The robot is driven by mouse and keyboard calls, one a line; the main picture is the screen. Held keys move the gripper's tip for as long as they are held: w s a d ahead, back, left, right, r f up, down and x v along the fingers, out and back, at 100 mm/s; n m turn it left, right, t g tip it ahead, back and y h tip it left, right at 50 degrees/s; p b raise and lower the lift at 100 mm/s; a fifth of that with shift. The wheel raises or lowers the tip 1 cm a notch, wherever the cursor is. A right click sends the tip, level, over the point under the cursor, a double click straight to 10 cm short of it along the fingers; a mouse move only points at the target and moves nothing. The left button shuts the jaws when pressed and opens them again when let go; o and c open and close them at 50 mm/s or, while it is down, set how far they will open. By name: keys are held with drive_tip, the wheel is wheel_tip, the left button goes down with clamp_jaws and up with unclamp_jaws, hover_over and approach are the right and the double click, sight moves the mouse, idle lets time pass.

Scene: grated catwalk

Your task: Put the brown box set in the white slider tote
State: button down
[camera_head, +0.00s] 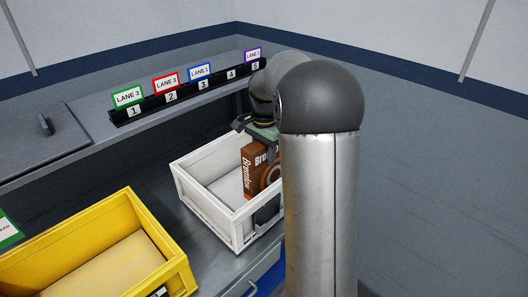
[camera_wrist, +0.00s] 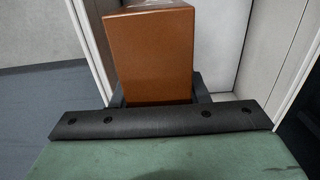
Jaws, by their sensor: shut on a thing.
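The brown box (camera_head: 250,172), printed with white lettering and a round picture, is upright inside the outline of the white tote (camera_head: 190,196). My gripper (camera_head: 262,136) is above the tote and shut on the box's upper part. My arm hides the box's right side and part of the tote. In the wrist view the brown box (camera_wrist: 150,58) fills the space between the dark fingers, with the tote's pale wall (camera_wrist: 215,45) beside it. I cannot tell whether the box touches the tote's floor.
A yellow tote (camera_head: 150,215) stands at the lower left on the grey counter. Behind is a raised shelf with a black rail (camera_head: 185,97) of numbered slots and coloured lane cards. A grey lidded panel (camera_head: 45,140) lies at the left.

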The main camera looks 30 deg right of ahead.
drive_tip(key=c, duration=0.8)
unclamp_jaws()
wheel_tip(320, 180, up, 13)
drive_tip(key=shift+a+r, duration=0.1)
drive_tip(key=shift+r, duration=0.05)
drive_tip(key=s+a+f+n, duration=0.5)
drive_tip(key=s+a, duration=0.1)
drive_tip(key=s, duration=0.3)
drive_tip(key=s+a+f+n, duration=0.4)
drive_tip(key=s+a+f, duration=0.1)
drive_tip(key=s, duration=0.3)
drive_tip(key=s+a+f+n, duration=0.5)
drive_tip(key=s+a, duration=0.2)
drive_tip(key=s, duration=0.2)
drive_tip(key=shift+s+n+t, duration=0.3)
drive_tip(key=shift+t, duration=0.1)
